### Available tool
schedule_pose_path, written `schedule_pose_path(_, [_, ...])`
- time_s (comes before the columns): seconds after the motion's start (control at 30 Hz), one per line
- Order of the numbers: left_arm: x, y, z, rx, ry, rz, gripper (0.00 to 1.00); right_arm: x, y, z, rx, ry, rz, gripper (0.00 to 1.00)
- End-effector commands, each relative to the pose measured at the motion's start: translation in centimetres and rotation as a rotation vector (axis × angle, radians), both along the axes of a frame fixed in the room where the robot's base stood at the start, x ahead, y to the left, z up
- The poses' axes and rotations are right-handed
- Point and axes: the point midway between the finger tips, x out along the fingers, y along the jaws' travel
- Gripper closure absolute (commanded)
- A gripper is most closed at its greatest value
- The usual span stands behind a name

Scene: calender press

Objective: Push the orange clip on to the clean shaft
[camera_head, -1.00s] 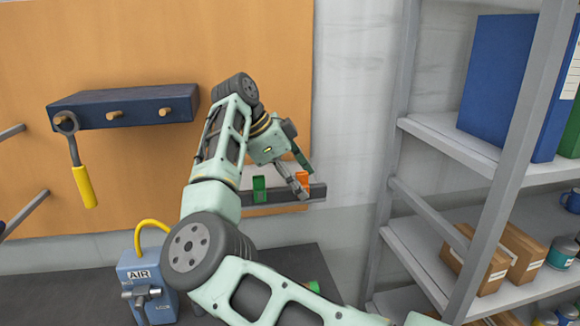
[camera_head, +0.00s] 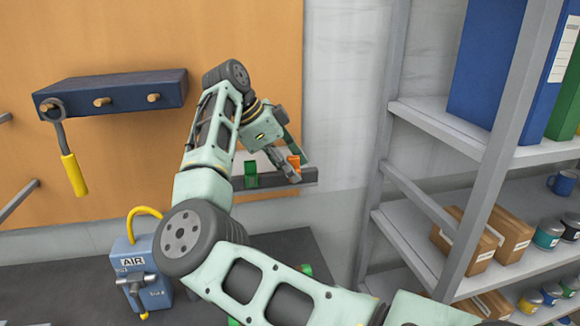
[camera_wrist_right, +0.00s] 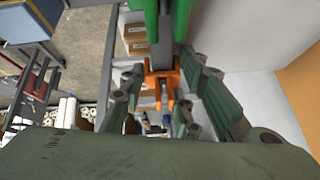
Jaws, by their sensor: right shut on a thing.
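An orange clip (camera_head: 294,162) shows at the right part of a dark wall-mounted bar (camera_head: 300,178) in the head view. My right gripper (camera_head: 288,170) is at the clip, shut on it. In the right wrist view the orange clip (camera_wrist_right: 161,82) sits between the two fingers of my right gripper (camera_wrist_right: 163,104), in line with a grey shaft (camera_wrist_right: 163,55). Green pieces (camera_wrist_right: 150,20) flank this shaft. Whether the clip is seated on the shaft cannot be told. A green clip (camera_head: 250,174) is farther left on the bar. My left gripper is not in view.
A dark peg rack (camera_head: 120,90) with a yellow-handled wrench (camera_head: 73,172) hangs at left. A blue air unit (camera_head: 137,268) stands on the dark bench (camera_head: 60,285). A grey shelf unit (camera_head: 430,118) with binders, boxes and cups is at right.

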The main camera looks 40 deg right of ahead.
Motion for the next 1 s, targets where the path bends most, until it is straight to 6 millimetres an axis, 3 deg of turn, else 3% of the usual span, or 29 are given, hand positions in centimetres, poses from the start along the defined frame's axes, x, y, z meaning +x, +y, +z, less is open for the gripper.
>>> schedule_pose_path(0.23, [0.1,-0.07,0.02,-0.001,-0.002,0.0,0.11,0.04,-0.04,0.13,-0.003,-0.002,0.001,1.0])
schedule_pose_path(1.0, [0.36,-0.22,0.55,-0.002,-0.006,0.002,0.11,0.03,-0.03,0.71,-0.003,-0.002,0.001,1.0])
